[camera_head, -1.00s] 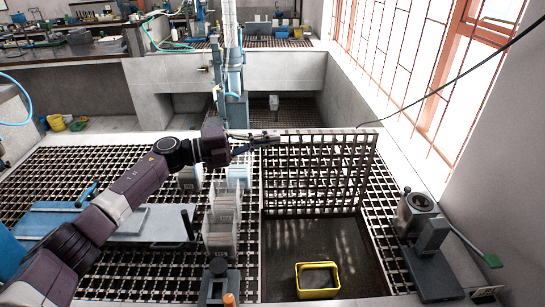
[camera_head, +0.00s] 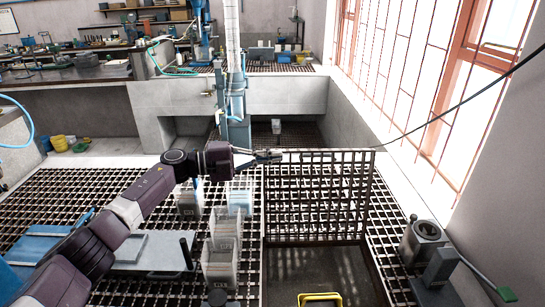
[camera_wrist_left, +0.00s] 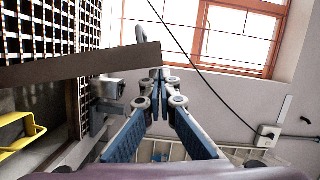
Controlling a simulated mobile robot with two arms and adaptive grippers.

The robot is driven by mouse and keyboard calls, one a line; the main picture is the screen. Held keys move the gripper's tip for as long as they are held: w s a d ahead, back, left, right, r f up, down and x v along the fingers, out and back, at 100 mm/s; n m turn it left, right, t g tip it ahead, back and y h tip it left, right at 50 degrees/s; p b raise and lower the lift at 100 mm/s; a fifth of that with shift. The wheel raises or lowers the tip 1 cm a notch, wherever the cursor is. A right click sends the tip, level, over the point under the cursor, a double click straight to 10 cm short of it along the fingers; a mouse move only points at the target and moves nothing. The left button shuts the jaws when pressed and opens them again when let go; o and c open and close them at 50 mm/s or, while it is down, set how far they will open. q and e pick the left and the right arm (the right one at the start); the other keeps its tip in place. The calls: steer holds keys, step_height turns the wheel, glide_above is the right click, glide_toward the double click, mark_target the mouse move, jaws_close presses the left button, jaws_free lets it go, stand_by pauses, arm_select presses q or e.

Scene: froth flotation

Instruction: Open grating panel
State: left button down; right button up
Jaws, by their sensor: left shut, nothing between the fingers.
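The grating panel (camera_head: 316,205) is a dark grid that stands upright at the far side of a rectangular floor opening (camera_head: 315,272) in the head view. My left gripper (camera_head: 275,156) is shut and empty, at the top left corner of the panel. In the left wrist view its blue-padded fingers (camera_wrist_left: 160,76) meet at the tips, next to the end of a brown bar (camera_wrist_left: 85,64) that looks like the panel's edge. I cannot tell whether they touch it. My right gripper is not in view.
A yellow bin (camera_head: 320,299) is in the opening, cut off by the frame. Clear containers (camera_head: 222,235) stand on the floor grating left of it. A grey device (camera_head: 425,242) stands at the right. A black cable (camera_head: 455,88) crosses the upper right.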

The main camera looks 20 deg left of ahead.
arm_select(q)
steer(key=v, duration=1.2)
